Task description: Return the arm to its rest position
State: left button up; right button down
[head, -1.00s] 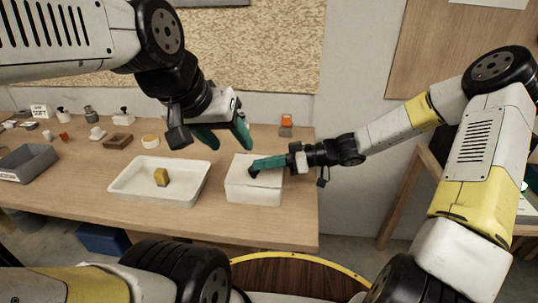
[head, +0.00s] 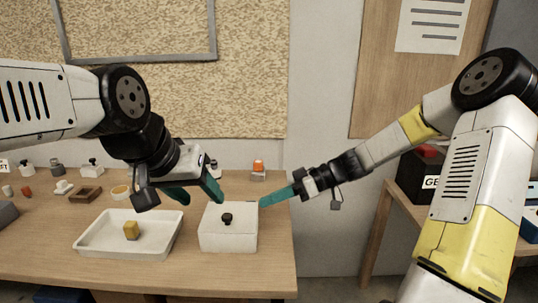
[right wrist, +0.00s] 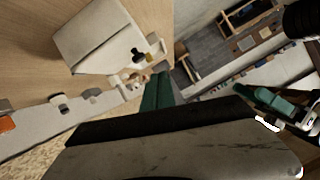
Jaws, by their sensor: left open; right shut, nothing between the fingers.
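My right gripper (head: 278,197) is shut and empty, just right of the white lidded box (head: 228,238), with its teal fingertips near the box's upper right edge. In the right wrist view its shut fingers (right wrist: 157,90) point towards the box (right wrist: 100,40), clear of the black lid knob (right wrist: 140,55). My left gripper (head: 196,194) is open and empty above the table, over the gap between the white tray and the box. Its fingers also show at the right of the right wrist view (right wrist: 272,103).
Several small items line the table's back, including an orange-topped one (head: 258,170) and a wooden dish (head: 86,194). A side table with a dark box (head: 418,178) stands at the right.

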jog(key=s+d+r+m+t+h, duration=0.7)
jog(key=s+d+r+m+h, duration=0.4)
jog(key=s+d+m, duration=0.3)
jog(key=s+d+r, duration=0.1)
jog(key=s, duration=0.1)
jog(key=shift+s+d+r+m+t, duration=0.15)
jog(key=shift+s+r+m+t, duration=0.15)
jog(key=shift+s+r+t, duration=0.1)
